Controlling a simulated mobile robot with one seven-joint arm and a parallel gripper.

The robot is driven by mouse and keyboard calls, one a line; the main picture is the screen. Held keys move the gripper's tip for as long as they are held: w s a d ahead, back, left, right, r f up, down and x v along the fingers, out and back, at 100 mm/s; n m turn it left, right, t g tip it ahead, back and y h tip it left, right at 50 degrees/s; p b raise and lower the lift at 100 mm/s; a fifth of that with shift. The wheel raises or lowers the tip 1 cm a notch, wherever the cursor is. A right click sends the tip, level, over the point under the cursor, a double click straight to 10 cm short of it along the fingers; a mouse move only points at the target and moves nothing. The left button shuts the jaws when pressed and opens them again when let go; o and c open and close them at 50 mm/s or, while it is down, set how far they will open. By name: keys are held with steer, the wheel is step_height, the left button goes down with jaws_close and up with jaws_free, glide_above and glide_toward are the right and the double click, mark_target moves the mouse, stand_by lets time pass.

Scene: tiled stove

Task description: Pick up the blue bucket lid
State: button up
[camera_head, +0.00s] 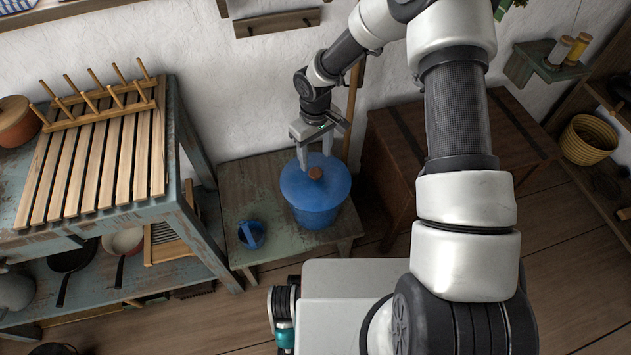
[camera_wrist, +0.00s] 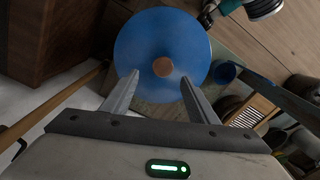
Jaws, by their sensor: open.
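The blue bucket lid (camera_head: 300,187) is a round disc with a brown wooden knob (camera_head: 315,173). It sits on the blue bucket (camera_head: 318,216), which stands on a small worn green table (camera_head: 243,187). My gripper (camera_head: 316,165) points down over the lid, its fingers near the knob. In the wrist view the lid (camera_wrist: 150,40) fills the upper middle, and the knob (camera_wrist: 163,67) shows between and just beyond the fingertips of my open gripper (camera_wrist: 160,80). I cannot tell whether the fingers touch the lid. The bucket body is hidden under the lid in the wrist view.
A small blue cup (camera_head: 251,235) stands left of the bucket. A slatted wooden rack with pegs (camera_head: 95,150) lies on the shelf unit at left. A dark wooden chest (camera_head: 400,150) stands to the right. A broom-like stick (camera_head: 351,110) leans behind the bucket.

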mark_target(315, 172)
steer(key=shift+s+f+b, duration=0.2)
steer(key=shift+f+b, duration=0.2)
steer(key=shift+f, duration=1)
steer(key=shift+s+f+b, duration=0.2)
steer(key=shift+f+b, duration=0.2)
steer(key=shift+f, duration=0.95)
steer(key=shift+c, duration=0.4)
jaws_close()
